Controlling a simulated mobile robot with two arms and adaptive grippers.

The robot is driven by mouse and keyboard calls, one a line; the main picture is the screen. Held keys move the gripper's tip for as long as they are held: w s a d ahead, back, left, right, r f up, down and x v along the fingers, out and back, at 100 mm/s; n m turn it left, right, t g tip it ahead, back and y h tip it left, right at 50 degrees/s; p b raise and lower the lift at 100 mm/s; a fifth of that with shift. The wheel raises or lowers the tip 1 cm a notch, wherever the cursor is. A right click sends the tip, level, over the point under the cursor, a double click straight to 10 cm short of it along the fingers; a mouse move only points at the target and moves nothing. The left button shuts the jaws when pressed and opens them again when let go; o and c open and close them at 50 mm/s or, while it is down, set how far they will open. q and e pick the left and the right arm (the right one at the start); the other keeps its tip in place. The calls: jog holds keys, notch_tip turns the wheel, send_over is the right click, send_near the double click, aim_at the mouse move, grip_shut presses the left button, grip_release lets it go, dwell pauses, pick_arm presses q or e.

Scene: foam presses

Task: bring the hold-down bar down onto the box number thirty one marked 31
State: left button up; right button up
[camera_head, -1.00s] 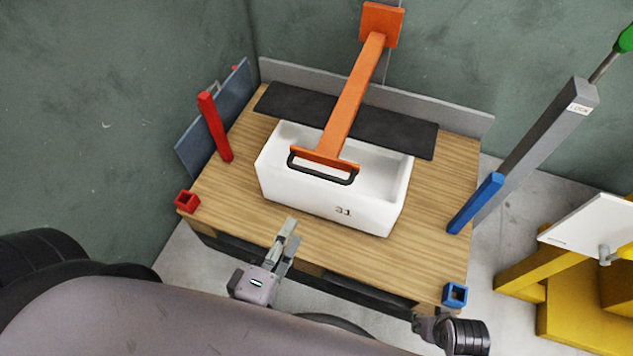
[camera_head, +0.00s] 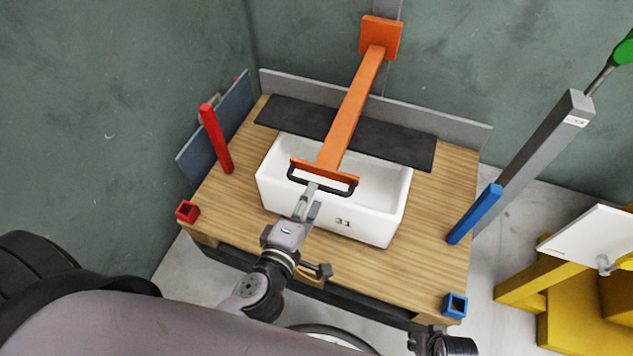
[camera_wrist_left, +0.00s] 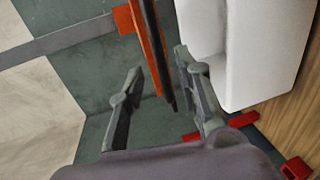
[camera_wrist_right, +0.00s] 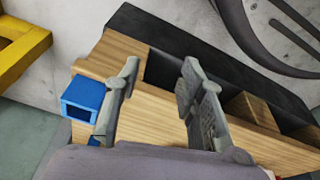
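The white box marked 31 (camera_head: 342,222) stands open-topped on the wooden table. The orange hold-down bar (camera_head: 346,120) reaches from its back mount out over the box. Its black handle (camera_head: 322,188) is at the near end; any gap between bar and box rim is hard to judge. My left gripper (camera_head: 308,198) is at the handle. In the left wrist view, its fingers (camera_wrist_left: 159,65) are apart, with the dark handle (camera_wrist_left: 154,50) between them and no clear grip on it. My right gripper (camera_wrist_right: 160,66) is open and empty near the table's front right corner.
A red post (camera_head: 215,138) and red socket (camera_head: 187,211) are on the left. A blue post (camera_head: 474,214) and blue socket (camera_head: 454,305) are on the right. A dark mat (camera_head: 395,140) lies behind the box.

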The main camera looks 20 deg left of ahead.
pick_arm(q)
jog(key=x, duration=0.5)
jog(key=shift+c, duration=0.3)
grip_shut()
dwell(0.6)
